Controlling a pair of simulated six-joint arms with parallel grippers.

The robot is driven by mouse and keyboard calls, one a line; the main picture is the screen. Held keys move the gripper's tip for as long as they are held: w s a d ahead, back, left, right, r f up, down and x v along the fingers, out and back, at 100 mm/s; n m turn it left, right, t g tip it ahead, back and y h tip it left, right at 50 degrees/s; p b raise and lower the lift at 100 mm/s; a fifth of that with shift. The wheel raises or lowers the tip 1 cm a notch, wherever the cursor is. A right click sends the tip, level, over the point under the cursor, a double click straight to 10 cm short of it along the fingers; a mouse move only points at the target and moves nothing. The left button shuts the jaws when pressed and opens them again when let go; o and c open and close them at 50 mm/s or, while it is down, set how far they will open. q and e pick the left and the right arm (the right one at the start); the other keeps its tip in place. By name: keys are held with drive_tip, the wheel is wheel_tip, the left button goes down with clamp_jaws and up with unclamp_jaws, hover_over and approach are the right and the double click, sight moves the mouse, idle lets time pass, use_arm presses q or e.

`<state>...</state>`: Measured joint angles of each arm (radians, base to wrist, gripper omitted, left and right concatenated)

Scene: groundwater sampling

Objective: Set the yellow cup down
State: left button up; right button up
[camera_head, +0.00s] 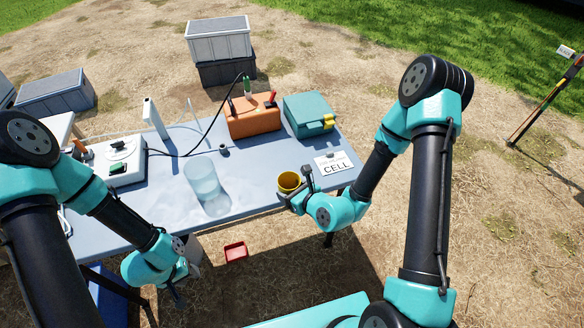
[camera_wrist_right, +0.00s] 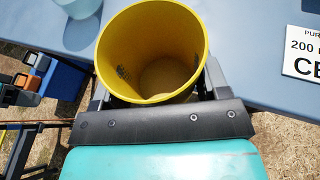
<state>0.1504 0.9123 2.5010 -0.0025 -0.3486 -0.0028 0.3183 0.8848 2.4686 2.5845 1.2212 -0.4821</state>
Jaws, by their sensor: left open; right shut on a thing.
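The yellow cup (camera_head: 288,181) is at the front right part of the blue-grey table (camera_head: 255,168) in the head view. My right gripper (camera_head: 291,197) is shut on it. In the right wrist view the cup (camera_wrist_right: 150,50) stands open end up between the fingers, its inside looking empty. I cannot tell whether its base touches the table. My left gripper (camera_head: 178,290) is open and empty, low in front of the table's near edge, away from the cup.
A clear cylinder (camera_head: 202,178) stands left of the cup. A white CELL card (camera_head: 334,163) lies to the right. An orange case (camera_head: 252,117) and a teal case (camera_head: 308,115) stand at the back. A small red tray (camera_head: 236,251) lies on the ground.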

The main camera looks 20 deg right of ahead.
drive_tip(key=w+d, duration=0.1)
drive_tip(key=w, duration=0.3)
drive_tip(key=w+d+f, duration=0.1)
drive_tip(key=w, duration=0.3)
drive_tip(key=w+d, duration=0.2)
drive_tip(key=w, duration=0.3)
drive_tip(key=shift+w+f, duration=0.1)
drive_tip(key=shift+f, duration=0.05)
drive_tip(key=shift+w, duration=0.3)
drive_tip(key=shift+w+d+f, duration=0.1)
drive_tip(key=shift+f, duration=1.65)
drive_tip(key=shift+f, duration=0.2)
drive_tip(key=o, duration=1)
drive_tip(key=shift+r, duration=0.15)
